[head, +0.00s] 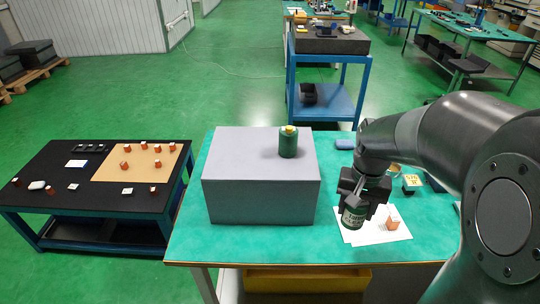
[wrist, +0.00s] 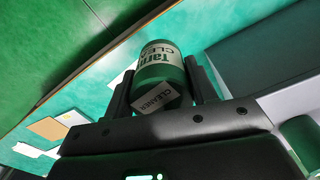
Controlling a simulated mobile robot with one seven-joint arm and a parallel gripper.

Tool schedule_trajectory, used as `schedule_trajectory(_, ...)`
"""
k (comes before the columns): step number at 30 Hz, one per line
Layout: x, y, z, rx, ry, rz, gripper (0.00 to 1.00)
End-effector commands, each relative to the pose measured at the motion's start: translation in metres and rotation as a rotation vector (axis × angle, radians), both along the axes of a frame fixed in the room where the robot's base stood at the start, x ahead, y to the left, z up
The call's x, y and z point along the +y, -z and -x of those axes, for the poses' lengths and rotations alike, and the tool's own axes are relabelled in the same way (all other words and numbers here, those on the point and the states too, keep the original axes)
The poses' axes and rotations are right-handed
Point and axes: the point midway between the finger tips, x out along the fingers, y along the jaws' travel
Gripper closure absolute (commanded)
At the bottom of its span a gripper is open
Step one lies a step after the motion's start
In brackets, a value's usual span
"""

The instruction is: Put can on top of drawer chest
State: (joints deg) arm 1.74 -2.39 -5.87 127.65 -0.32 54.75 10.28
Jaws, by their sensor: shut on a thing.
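My gripper (head: 358,200) points down over the right part of the green table and is shut on a green can (head: 353,217) with a pale label. In the wrist view the held can (wrist: 158,62) sits between the two fingers (wrist: 158,82), and its label reads partly "CLEANER". The drawer chest (head: 262,190) is a plain grey block left of my gripper; no drawer fronts show. A second green container (head: 288,145) with a yellowish top stands upright on the chest's right part. Whether the held can touches the table is unclear.
A white sheet (head: 399,232) with an orange-and-white block (head: 392,222) lies under and right of the held can. A blue item (head: 345,143) and a small yellow-topped box (head: 411,184) are behind. The left and front of the chest top are clear.

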Motion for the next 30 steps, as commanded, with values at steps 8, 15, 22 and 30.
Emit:
schedule_trajectory(8, 0.0, -0.126, -0.001, -0.009, 0.002, 0.001, 0.78)
schedule_trajectory(15, 0.0, -0.189, -0.001, -0.005, 0.002, 0.001, 0.78)
schedule_trajectory(22, 0.029, -0.196, -0.043, 0.0, 0.02, 0.003, 0.78)
schedule_trajectory(30, 0.093, -0.205, -0.11, -0.001, 0.058, 0.007, 0.78)
